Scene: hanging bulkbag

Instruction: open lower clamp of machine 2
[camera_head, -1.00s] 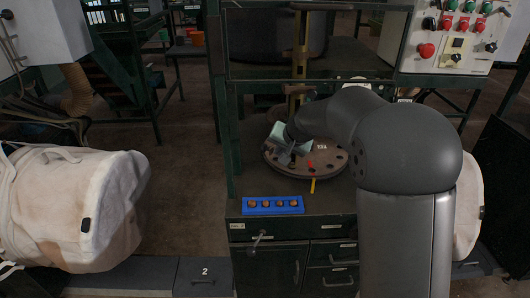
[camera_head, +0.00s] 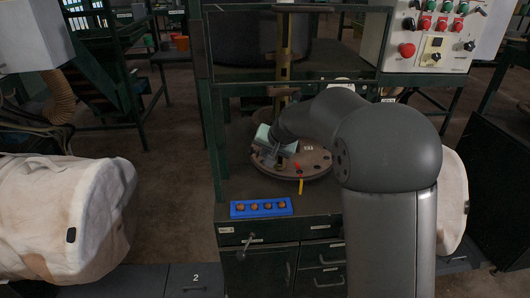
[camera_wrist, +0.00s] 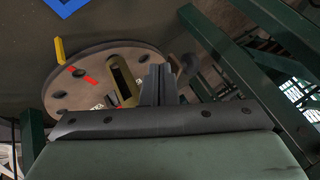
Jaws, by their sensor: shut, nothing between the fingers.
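A round brown plate (camera_head: 318,160) with holes and red marks lies on the dark bench of the middle machine. A yellow lever (camera_head: 301,186) sticks out from its front edge. A brass upright post (camera_head: 285,50) rises behind it. My gripper (camera_head: 275,143) is over the left part of the plate. In the wrist view my gripper's fingers (camera_wrist: 158,84) are together and empty, beside a slotted brass piece (camera_wrist: 123,80) on the plate. I cannot tell whether they touch it. No part is clearly recognisable as the lower clamp.
A blue tray (camera_head: 261,209) with several round brown items lies on the bench front. A control panel (camera_head: 436,40) with buttons stands at the upper right. A pale bag (camera_head: 62,215) bulges at the left, and a label "2" (camera_head: 195,278) is on the floor box.

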